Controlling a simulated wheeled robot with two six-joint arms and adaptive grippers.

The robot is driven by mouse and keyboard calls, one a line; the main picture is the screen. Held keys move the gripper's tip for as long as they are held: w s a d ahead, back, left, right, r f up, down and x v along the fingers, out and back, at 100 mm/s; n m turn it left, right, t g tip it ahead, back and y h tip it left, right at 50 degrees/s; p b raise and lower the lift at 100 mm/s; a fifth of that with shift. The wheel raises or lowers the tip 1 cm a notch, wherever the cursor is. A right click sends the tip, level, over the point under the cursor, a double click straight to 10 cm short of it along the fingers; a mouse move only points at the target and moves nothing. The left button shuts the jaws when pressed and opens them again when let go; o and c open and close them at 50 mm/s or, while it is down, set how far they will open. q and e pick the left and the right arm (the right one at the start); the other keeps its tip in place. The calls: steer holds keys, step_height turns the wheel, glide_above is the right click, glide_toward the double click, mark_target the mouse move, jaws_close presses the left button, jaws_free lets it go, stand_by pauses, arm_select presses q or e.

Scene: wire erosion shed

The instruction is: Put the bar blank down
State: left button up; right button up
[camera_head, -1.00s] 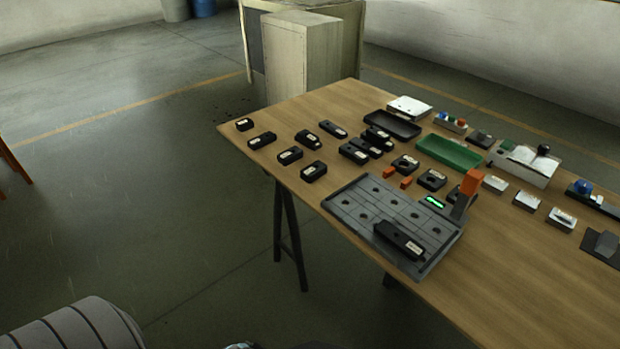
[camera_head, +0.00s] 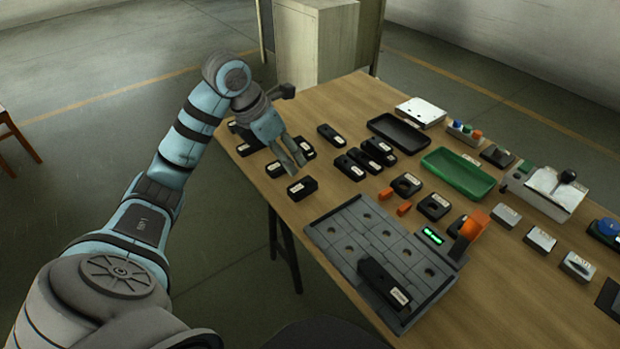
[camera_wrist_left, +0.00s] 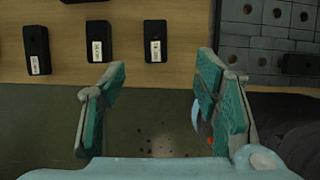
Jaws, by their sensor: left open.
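A long black bar (camera_head: 383,283) with a white label lies on the near end of the grey hole plate (camera_head: 330,232). Several shorter black labelled blocks stand on the wooden table, and I cannot tell for certain which piece is the bar blank. My left gripper (camera_head: 293,158) is open over the table's left part, above the short blocks, and hides some of them. In the left wrist view the gripper (camera_wrist_left: 161,75) has nothing between its fingers. Three black blocks, one of them the middle block (camera_wrist_left: 99,42), lie beyond the fingertips. My right gripper is not in view.
A green tray (camera_head: 457,160), a black tray (camera_head: 397,120) and a white box (camera_head: 420,111) stand farther back on the table. An orange-topped post (camera_head: 474,224) rises beside the plate. The table's left edge runs below my left gripper.

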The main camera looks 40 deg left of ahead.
arm_select(q)
steer(key=b, duration=0.2)
glide_toward(302, 185)
steer(key=f, duration=0.1)
steer(key=b+x, duration=0.1)
steer(key=x, duration=0.7)
steer(key=shift+w+r+b, duration=0.1)
steer(key=shift+r+b, duration=0.05)
steer(key=shift+b, duration=0.15)
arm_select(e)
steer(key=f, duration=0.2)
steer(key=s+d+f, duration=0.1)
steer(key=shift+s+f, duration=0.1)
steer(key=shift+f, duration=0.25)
arm_select(q)
steer(key=c, duration=0.3)
steer(key=shift+r, duration=0.1)
steer(key=c, duration=1)
jaws_close()
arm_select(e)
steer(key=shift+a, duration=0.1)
